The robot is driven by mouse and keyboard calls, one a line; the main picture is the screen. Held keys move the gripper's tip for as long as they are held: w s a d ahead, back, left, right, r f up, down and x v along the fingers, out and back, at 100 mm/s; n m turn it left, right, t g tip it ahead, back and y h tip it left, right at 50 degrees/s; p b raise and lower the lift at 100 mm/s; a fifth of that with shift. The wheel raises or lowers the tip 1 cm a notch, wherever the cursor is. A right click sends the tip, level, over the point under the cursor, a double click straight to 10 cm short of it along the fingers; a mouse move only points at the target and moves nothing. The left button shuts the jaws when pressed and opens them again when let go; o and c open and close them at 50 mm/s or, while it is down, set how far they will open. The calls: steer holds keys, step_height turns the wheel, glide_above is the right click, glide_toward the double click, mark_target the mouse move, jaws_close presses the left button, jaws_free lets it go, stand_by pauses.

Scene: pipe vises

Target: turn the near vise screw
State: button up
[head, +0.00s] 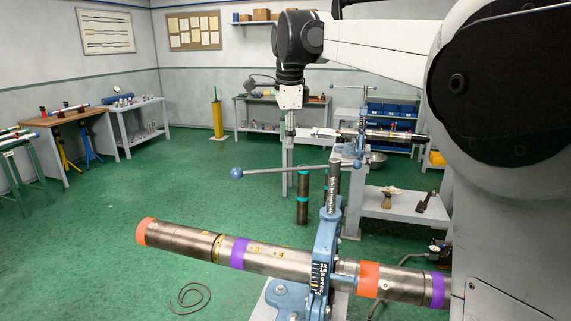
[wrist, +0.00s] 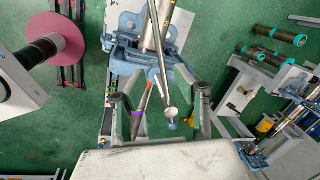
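The near vise (head: 325,240) is blue and stands upright around a steel pipe (head: 280,262) with orange and purple bands. Its screw (head: 332,190) rises from the top, and the handle bar (head: 285,170) crosses it, with a blue ball (head: 236,173) at its left end. My gripper (head: 289,125) hangs beyond the bar in the head view; its fingertips are hard to make out there. In the wrist view the fingers of my gripper (wrist: 160,105) are spread apart. A bar with a ball end (wrist: 172,114) shows between them; I cannot tell whether it touches.
A far vise (head: 350,150) holds another pipe (head: 395,135) on a grey stand. Dark pipes with teal bands (head: 302,195) stand on the floor behind the near vise. A workbench (head: 75,118) is at the left. Green floor left of the near vise is mostly clear.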

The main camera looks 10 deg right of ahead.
mark_target(286, 169)
steer(key=f, duration=0.3)
steer(key=w+f, duration=0.1)
steer(key=f, duration=0.4)
steer(key=shift+w+f+p, duration=0.35)
steer(key=shift+f+p, duration=0.05)
jaws_close()
steer(key=shift+d, duration=0.1)
